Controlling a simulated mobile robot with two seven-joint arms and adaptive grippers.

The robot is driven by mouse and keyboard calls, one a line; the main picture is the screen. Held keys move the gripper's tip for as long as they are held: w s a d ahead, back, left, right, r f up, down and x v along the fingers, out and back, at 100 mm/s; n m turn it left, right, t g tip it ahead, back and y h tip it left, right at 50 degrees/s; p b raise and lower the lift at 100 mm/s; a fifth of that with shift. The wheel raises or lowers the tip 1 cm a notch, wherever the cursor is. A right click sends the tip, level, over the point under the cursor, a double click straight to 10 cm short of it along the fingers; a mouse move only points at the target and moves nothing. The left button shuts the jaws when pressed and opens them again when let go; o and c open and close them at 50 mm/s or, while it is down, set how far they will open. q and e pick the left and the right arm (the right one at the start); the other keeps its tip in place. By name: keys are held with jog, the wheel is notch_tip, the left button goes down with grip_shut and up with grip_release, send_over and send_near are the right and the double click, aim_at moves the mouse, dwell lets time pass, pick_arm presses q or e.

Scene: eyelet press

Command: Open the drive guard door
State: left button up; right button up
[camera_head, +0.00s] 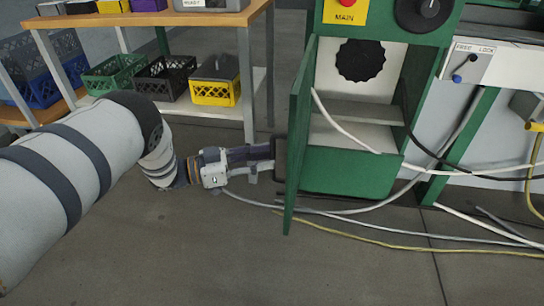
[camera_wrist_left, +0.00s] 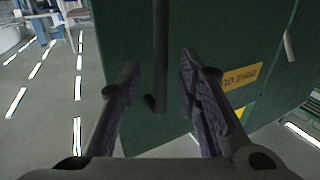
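The green drive guard door (camera_head: 297,150) stands swung open at the left side of the green press cabinet (camera_head: 345,178), seen nearly edge-on in the head view. Inside the cabinet show a black knobbed wheel (camera_head: 361,61) and a pale shelf. My left gripper (camera_head: 265,156) is at the door's outer face, to its left. In the left wrist view, the door's green face (camera_wrist_left: 225,35) fills the middle, with a dark bar handle (camera_wrist_left: 160,50) on it. The left gripper's two fingers (camera_wrist_left: 159,72) are apart, one on each side of the handle's lower end; contact is not clear. My right gripper is not in view.
A shelf (camera_head: 255,100) with green, black and yellow crates stands left of the press. Grey and yellow cables (camera_head: 400,246) lie on the floor, and a white cable crosses the cabinet opening. The floor in front is otherwise clear.

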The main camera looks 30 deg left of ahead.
pick_arm(q)
jog(key=v, duration=0.9)
